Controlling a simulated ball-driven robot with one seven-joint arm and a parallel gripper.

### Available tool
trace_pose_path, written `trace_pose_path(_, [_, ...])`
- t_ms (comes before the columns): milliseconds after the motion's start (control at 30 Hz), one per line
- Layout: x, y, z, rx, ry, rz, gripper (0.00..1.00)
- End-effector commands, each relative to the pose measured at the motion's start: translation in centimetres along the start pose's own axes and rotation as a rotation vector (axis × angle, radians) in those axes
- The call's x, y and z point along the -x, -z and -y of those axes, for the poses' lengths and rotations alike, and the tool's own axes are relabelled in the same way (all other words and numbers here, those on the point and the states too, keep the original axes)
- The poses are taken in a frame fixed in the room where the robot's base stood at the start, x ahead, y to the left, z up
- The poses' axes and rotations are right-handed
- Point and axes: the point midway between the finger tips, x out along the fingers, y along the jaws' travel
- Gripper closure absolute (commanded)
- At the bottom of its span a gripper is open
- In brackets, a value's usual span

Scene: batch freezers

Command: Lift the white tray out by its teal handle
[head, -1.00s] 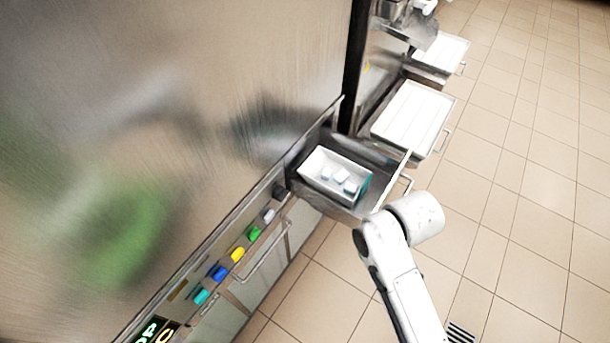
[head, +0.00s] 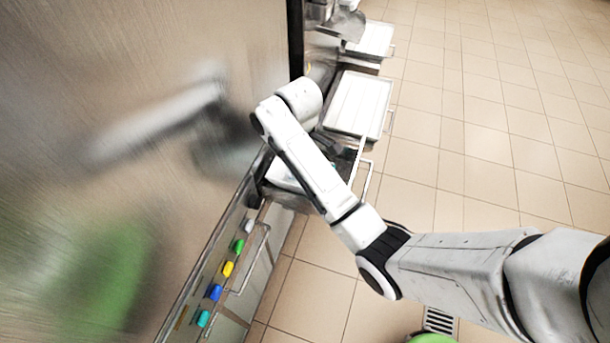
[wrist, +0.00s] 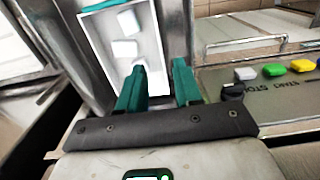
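The white tray (wrist: 158,45) lies in an open metal drawer and holds several white blocks (wrist: 125,48). A teal strip (wrist: 100,5), apparently its handle, shows at the tray's far end in the wrist view. My gripper (wrist: 160,67) has two teal fingers set wide apart, with nothing held between them. The fingers overlap the near end of the tray in the picture; I cannot tell whether they touch it. In the head view only a corner of the white tray (head: 283,178) shows beside my arm, which hides the rest and most of the gripper.
The drawer's bar handle (head: 367,180) sticks out on the right. More drawers with white trays (head: 358,103) stand open farther back. A panel with coloured buttons (head: 227,268) runs along the front of the steel machine (head: 130,100). The tiled floor (head: 480,140) on the right is clear.

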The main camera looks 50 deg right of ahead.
Motion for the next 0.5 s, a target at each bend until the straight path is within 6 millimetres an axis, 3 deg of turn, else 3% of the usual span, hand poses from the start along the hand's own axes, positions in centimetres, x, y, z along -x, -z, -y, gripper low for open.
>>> trace_pose_path(200, [-3.5,-0.1,0.1,-0.001,0.002,0.003,0.66])
trace_pose_path(500, [-5.8,-0.1,0.1,-0.001,0.002,0.002,0.66])
